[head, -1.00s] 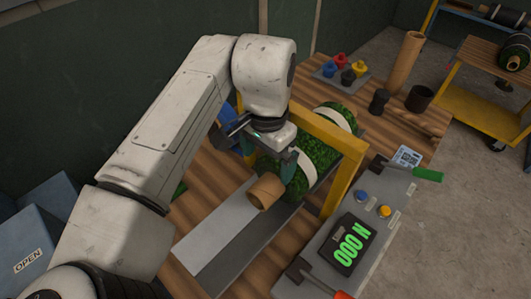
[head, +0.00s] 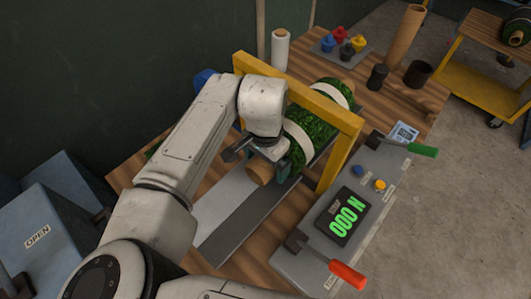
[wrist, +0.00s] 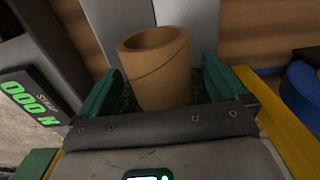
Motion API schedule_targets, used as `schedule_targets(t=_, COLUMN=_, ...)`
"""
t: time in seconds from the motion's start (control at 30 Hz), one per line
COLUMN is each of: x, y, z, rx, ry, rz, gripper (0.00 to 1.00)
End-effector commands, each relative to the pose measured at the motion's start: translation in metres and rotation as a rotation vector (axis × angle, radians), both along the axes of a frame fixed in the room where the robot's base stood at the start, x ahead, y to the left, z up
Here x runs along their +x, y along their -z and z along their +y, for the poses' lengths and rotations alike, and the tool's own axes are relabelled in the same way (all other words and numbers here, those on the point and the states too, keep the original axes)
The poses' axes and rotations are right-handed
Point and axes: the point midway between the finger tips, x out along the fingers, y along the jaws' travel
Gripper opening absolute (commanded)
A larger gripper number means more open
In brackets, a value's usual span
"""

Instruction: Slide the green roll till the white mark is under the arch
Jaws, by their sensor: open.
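The green roll (head: 310,128) lies in a grey trough (head: 240,215) and passes under the yellow arch (head: 318,88). One white band (head: 299,142) circles it on the near side of the arch; another pale band (head: 341,94) shows beyond the arch. Its tan core (head: 259,173) sticks out at the near end. My gripper (head: 268,165) is open over this near end. In the wrist view, the green fingers of my gripper (wrist: 160,85) stand on either side of the core (wrist: 158,70); contact is unclear. The wrist hides part of the roll.
A grey console (head: 325,255) with a green display, buttons and red and green levers stands right of the trough. Behind are a white roll (head: 280,48), coloured knobs (head: 342,42), dark cups (head: 378,77) and a tall tube (head: 404,38). Blue boxes (head: 55,225) stand left.

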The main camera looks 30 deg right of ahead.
Motion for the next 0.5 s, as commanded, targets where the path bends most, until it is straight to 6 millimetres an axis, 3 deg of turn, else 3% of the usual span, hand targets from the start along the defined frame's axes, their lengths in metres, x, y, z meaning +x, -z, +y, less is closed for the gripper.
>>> schedule_targets(t=0.27, x=0.0001, y=0.0009, z=-0.0002, rx=0.000, ry=0.000, rz=0.000, gripper=0.99)
schedule_targets(t=0.5, x=0.0001, y=0.0007, z=-0.0002, rx=-0.001, ry=0.000, rz=0.000, gripper=0.76)
